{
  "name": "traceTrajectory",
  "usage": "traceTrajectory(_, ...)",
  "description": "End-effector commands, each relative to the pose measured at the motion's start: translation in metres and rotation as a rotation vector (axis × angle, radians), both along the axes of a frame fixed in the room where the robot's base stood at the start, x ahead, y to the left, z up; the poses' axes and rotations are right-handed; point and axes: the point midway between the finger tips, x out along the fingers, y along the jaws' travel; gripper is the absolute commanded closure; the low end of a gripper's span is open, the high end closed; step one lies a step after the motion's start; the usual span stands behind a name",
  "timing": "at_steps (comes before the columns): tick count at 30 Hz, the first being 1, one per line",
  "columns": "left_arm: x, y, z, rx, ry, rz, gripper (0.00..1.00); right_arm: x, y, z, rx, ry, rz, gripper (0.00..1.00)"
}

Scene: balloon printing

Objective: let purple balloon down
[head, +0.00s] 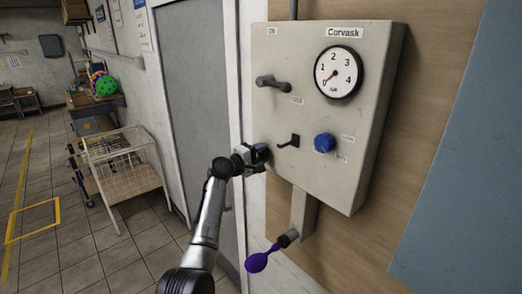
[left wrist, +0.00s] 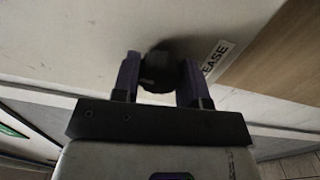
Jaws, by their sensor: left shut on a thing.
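The purple balloon (head: 257,262) hangs small and limp from the dark nozzle (head: 287,238) under the grey Corvask panel (head: 330,185). My left gripper (head: 259,154) is at the panel's lower left edge, away from the balloon. In the left wrist view its two purple-tinted fingers stand on either side of a dark round knob (left wrist: 157,70), shut on it. A label ending in "EASE" (left wrist: 217,57) is beside the knob. The gripper mostly hides the knob in the head view. My right gripper is not in view.
The panel's gauge (head: 339,72) has its needle near 0. A grey lever (head: 272,82), a black switch (head: 289,141) and a blue knob (head: 324,143) project from its front. A wire rack cart (head: 125,175) stands at left; the floor before it is clear.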

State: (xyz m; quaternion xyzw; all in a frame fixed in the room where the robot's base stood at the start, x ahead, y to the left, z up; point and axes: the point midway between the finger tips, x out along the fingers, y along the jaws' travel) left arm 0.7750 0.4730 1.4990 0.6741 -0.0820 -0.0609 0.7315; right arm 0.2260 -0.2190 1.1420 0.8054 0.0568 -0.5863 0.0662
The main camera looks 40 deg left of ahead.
Motion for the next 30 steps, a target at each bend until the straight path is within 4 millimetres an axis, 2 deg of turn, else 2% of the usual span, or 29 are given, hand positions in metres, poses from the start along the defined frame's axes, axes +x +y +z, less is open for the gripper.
traceTrajectory(9, 0.0, -0.0002, 0.0022, -0.084, 0.013, 0.0, 0.84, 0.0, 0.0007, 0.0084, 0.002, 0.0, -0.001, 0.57)
traceTrajectory(24, -0.0002, 0.0001, 0.0016, -0.096, 0.016, 0.001, 0.84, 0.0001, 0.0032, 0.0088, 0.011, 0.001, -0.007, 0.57)
traceTrajectory(25, -0.0002, 0.0001, 0.0016, -0.096, 0.016, 0.001, 0.57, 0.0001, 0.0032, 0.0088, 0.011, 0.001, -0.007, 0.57)
traceTrajectory(30, -0.0001, 0.0001, 0.0011, -0.095, 0.017, 0.001, 0.41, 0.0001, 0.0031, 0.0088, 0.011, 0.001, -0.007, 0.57)
